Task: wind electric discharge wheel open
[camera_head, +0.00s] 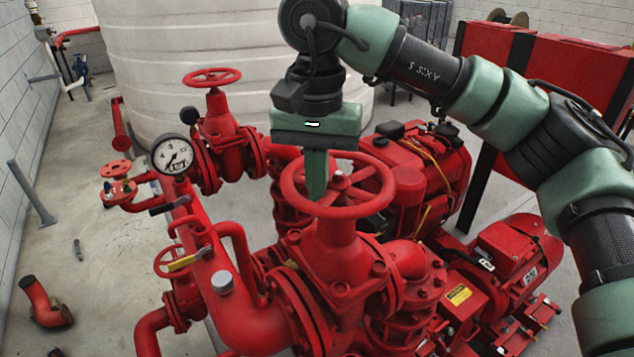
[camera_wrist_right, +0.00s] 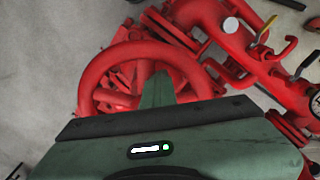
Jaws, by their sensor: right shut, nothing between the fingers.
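A large red handwheel (camera_head: 352,208) sits level on top of the red valve (camera_head: 335,255) in the middle of the head view, above the electric pump. It also shows in the right wrist view (camera_wrist_right: 97,72), with its spokes and hub partly hidden by my gripper. My right gripper (camera_head: 316,190) points down at the wheel from above. Its green fingers are together and empty. The fingertips appear to reach inside the rim, left of the hub; contact with rim or spoke cannot be told. They also show in the right wrist view (camera_wrist_right: 158,88). My left gripper is not in view.
A second red handwheel (camera_head: 212,77) stands on a valve behind left. A pressure gauge (camera_head: 172,155) and a yellow-handled lever (camera_head: 190,259) are on the pipe to the left. A red motor (camera_head: 515,262) is at right. A white tank (camera_head: 190,45) fills the back.

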